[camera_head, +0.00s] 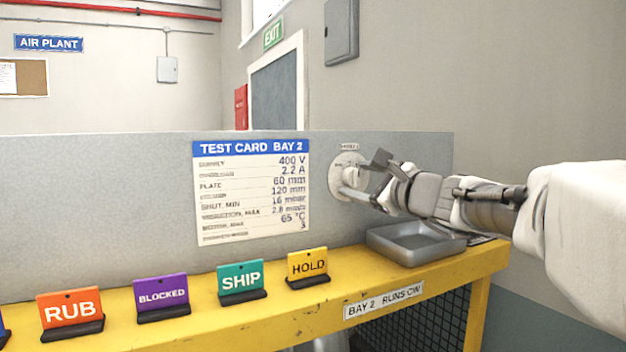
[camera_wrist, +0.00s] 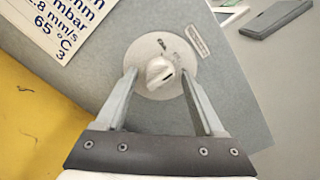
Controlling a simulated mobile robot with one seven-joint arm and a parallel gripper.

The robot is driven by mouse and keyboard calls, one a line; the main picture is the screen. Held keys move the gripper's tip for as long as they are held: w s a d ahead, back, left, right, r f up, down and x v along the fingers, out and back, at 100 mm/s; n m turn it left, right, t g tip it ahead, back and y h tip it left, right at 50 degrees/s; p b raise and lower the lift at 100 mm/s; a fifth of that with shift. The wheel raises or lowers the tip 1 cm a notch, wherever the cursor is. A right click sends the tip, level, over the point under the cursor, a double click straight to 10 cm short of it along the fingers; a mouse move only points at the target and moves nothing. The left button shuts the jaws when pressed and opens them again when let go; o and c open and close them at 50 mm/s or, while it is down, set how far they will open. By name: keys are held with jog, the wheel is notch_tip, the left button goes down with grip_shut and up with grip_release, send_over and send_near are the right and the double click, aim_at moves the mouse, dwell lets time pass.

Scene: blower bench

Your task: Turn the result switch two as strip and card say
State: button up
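The switch (camera_head: 349,173) is a white knob on a round pale plate, on the grey panel right of the test card. It also shows in the wrist view (camera_wrist: 158,72), with a dark mark on the knob and small markings on the plate that I cannot read. My gripper (camera_head: 366,176) is open at the switch. In the wrist view its fingers (camera_wrist: 158,78) stand on either side of the knob, with gaps visible. The card (camera_head: 253,193) reads "TEST CARD BAY 2", with 400 V, 2.2 A and further values. The strip (camera_head: 384,300) on the bench edge reads "BAY 2 RUNS CW".
A grey metal tray (camera_head: 415,249) lies on the yellow bench (camera_head: 340,262) below my gripper. Signs stand along the bench: RUB (camera_head: 70,308), BLOCKED (camera_head: 161,293), SHIP (camera_head: 240,278) and HOLD (camera_head: 307,264). The wall behind is clear near the arm.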

grip_shut()
jog(key=shift+m, duration=0.3)
jog(key=m+p, duration=0.1)
jog(key=m, duration=0.3)
jog(key=shift+m+p, duration=0.5)
jog(key=shift+m, duration=1.5)
jog(key=shift+o, duration=0.8)
grip_release()
jog(key=shift+s, duration=0.15)
